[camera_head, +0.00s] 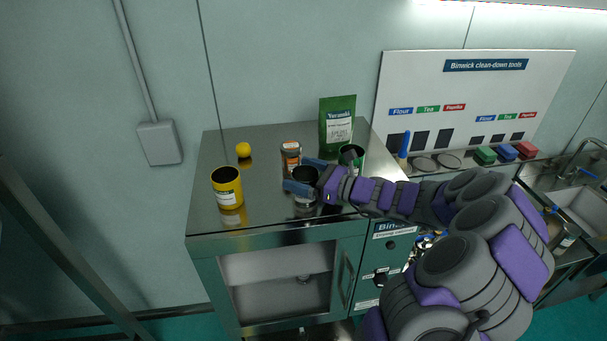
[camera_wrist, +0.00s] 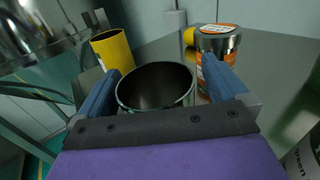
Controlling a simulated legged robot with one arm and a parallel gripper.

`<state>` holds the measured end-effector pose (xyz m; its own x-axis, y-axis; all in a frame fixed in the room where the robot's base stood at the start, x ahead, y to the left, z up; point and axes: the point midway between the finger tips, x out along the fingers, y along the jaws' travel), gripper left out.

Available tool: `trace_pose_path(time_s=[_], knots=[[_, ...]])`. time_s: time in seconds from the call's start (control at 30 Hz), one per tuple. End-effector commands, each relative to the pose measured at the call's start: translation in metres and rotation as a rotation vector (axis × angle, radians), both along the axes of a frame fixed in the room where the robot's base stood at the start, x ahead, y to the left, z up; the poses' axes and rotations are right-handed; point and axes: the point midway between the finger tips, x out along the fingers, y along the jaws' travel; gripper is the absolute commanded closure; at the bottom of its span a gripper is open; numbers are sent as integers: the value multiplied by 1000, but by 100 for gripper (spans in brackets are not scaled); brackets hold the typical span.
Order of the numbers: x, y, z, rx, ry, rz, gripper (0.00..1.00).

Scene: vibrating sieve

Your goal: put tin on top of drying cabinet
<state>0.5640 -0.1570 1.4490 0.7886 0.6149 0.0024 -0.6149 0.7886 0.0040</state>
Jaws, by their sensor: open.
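An open-topped dark metal tin (camera_head: 306,175) is on the steel top of the drying cabinet (camera_head: 265,217), near its middle. My gripper (camera_head: 298,174) is open, with one blue finger on each side of this tin. In the wrist view the tin (camera_wrist: 155,92) shows its rim and hollow inside between the two fingers. The wrist view shows the left finger close to the rim and the right finger beside it; whether either touches cannot be told.
On the cabinet top also stand a yellow tin (camera_head: 227,188), a small yellow ball-like thing (camera_head: 243,150), an orange-labelled jar (camera_head: 291,157), a green pouch (camera_head: 337,123) and a green tin (camera_head: 358,158). A tool board (camera_head: 470,100) is at right.

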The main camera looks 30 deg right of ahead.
Motion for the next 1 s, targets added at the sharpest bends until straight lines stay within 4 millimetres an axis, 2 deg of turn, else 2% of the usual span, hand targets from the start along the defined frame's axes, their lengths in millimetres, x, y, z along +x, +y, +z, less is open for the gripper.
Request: trace_pose_path(time_s=[0.2,0.33,0.7,1.0], knots=[[0,2,2,-1,0,1,0],[-8,-7,1,-1,-1,-3,0],[-62,-51,0,0,0,-6,0],[-91,-71,1,-1,-1,-2,0]])
